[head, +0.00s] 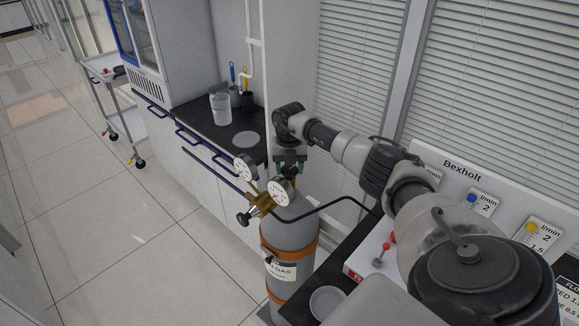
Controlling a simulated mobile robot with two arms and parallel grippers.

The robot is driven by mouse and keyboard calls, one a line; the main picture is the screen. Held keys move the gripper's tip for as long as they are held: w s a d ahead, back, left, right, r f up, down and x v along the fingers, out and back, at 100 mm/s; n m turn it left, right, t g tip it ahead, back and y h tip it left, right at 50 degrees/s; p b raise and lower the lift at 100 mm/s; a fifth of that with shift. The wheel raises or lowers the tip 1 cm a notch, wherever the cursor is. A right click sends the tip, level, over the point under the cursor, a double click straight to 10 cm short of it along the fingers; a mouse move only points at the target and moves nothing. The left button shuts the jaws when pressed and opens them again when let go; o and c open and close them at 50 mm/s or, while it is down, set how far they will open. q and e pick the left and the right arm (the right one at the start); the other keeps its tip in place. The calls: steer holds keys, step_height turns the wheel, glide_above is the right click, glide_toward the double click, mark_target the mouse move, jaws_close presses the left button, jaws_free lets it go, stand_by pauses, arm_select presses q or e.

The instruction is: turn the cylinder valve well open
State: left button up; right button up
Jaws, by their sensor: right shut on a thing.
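The grey gas cylinder (290,235) stands upright with orange bands around it and a label reading "GAS". A brass regulator (263,201) with two round gauges, a left gauge (245,167) and a right gauge (279,192), sits at its top. A dark knob (243,219) sticks out from the regulator. My right gripper (290,172) points down over the top of the cylinder, just behind the gauges, and is shut on the cylinder valve. The valve is mostly hidden by the jaws and the right gauge, so how far it is turned cannot be seen. My left gripper is out of view.
A black hose (345,199) runs from the regulator to the flow panel (460,180) at the right. A dark counter (215,130) with a beaker (220,108) stands behind. A trolley (117,100) stands at the back left. The tiled floor (110,230) at left is clear.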

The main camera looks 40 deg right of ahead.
steer(key=shift+f+n+b, duration=0.1)
steer(key=shift+n+b, duration=0.8)
steer(key=shift+n, duration=0.2)
steer(key=n+b, duration=0.1)
steer(key=n, duration=0.1)
steer(key=shift+n+b, duration=0.3)
steer(key=shift+n, duration=0.1)
steer(key=n+b, duration=0.1)
steer(key=n, duration=0.1)
steer(key=shift+n, duration=0.3)
steer(key=n+b, duration=0.1)
steer(key=n, duration=0.2)
steer(key=shift+n+b, duration=0.3)
steer(key=n+b, duration=0.1)
steer(key=n, duration=0.4)
steer(key=shift+r+n+b, duration=0.2)
steer(key=shift+n+b, duration=0.45)
steer(key=shift+n, duration=2.15)
